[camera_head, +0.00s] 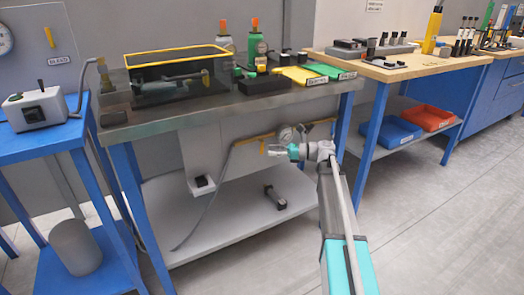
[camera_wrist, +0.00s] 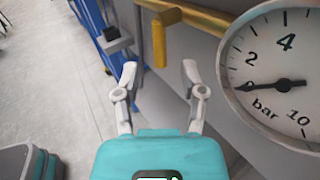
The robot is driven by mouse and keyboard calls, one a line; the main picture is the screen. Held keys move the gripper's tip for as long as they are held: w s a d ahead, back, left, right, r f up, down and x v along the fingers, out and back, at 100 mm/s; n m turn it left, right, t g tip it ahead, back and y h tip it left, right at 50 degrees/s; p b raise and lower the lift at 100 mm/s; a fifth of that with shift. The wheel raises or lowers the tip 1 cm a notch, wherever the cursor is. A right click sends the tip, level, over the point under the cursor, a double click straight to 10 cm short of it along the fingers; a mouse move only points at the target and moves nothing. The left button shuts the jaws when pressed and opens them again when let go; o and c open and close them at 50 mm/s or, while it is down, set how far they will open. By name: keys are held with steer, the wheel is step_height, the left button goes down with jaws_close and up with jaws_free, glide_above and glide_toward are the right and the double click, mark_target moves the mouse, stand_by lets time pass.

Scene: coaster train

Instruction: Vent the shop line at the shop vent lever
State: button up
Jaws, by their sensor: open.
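A yellow lever (camera_wrist: 158,42) hangs straight down from a yellow pipe (camera_wrist: 205,18) in the wrist view. The pipe (camera_head: 252,139) runs under the dark workbench in the head view, and a small lever (camera_head: 263,148) shows on it. My gripper (camera_wrist: 160,67) is open and empty. The lever's lower end appears between the fingertips, without visible contact; the depth gap is hard to tell. A round pressure gauge (camera_wrist: 275,75) is right of my gripper, its needle pointing left, below the 2 mark. The gauge (camera_head: 287,135) is partly hidden in the head view.
The dark workbench (camera_head: 222,113) is above my gripper, with a lower shelf (camera_head: 235,220) beneath. A blue bench leg (camera_head: 355,120) stands to the right. A hose (camera_head: 213,190) hangs left of the pipe. Another yellow lever (camera_head: 49,37) is on the wall at left. The floor at right is clear.

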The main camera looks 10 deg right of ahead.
mark_target(262, 150)
steer(key=shift+x, duration=2.15)
jaws_close()
